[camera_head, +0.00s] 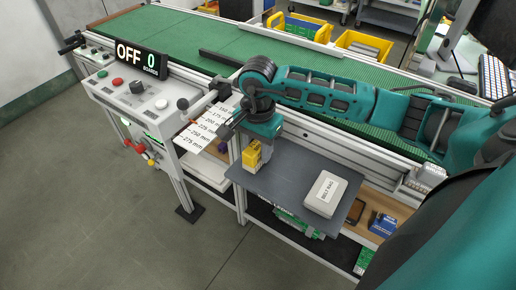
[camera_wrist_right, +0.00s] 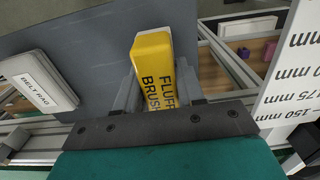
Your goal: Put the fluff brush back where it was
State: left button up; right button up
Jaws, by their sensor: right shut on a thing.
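The fluff brush (camera_head: 252,157) is a yellow block-like item with a white side. It is upright over the left end of the grey shelf (camera_head: 283,192); I cannot tell whether its foot touches the shelf. My right gripper (camera_head: 256,142) is shut on it from above. In the right wrist view the brush (camera_wrist_right: 154,66), lettered "FLUFF BRUSH", sits between the two grey fingers of the gripper (camera_wrist_right: 156,88). The left gripper is not in view.
A white box lettered "BELT RAG" (camera_head: 325,193) lies on the shelf's right part. A millimetre scale plate (camera_head: 208,126) stands left of the brush. The control panel (camera_head: 133,90) with an "OFF 0" display (camera_head: 142,58) is further left. The green belt (camera_head: 185,35) runs behind.

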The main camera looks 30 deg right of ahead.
aim_at(258, 143)
jog(key=shift+f, duration=0.3)
jog(key=shift+f, duration=0.1)
jog(key=shift+f, duration=0.15)
jog(key=o, duration=1)
notch_tip(258, 143, up, 13)
jog(key=shift+f, duration=0.2)
